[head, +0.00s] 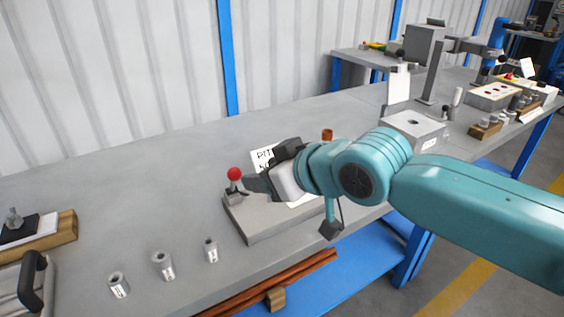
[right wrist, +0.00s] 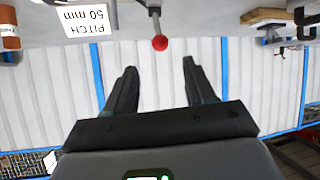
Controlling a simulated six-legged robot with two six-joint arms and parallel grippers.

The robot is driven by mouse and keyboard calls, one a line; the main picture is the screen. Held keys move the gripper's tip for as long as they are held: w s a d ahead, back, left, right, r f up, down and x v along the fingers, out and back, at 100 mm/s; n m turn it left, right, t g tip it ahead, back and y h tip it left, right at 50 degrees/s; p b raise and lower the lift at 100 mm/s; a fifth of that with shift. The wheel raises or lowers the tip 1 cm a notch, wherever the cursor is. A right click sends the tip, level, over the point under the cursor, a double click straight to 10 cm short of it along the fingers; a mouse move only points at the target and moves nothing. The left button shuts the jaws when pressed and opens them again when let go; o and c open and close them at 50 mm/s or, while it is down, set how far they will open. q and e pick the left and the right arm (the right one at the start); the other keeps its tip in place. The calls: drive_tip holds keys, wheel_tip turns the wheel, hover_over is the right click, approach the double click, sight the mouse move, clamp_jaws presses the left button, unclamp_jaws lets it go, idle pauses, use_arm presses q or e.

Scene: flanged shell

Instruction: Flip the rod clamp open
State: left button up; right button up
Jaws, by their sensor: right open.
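The rod clamp shows as a short lever with a red ball knob (head: 234,174) on a grey block (head: 262,221) on the bench. The lever stands roughly upright in the head view. My right gripper (head: 252,184) comes in from the right, close beside the knob. In the right wrist view the picture is upside down; my open right gripper (right wrist: 161,75) has a finger on each side of the line to the red knob (right wrist: 160,42). The knob appears just beyond the fingertips, with nothing held. My arm hides part of the block. My left gripper is not in view.
A label card reading "PITCH 50 mm" (right wrist: 87,17) stands behind the block. Several small metal cylinders (head: 163,265) stand left of the block. A small brown cylinder (head: 327,134) is behind my wrist. Another grey block (head: 412,128) stands farther right.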

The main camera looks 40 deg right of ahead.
drive_tip(key=v, duration=0.4)
drive_tip(key=shift+s+p, duration=0.25)
drive_tip(key=shift+p, duration=0.1)
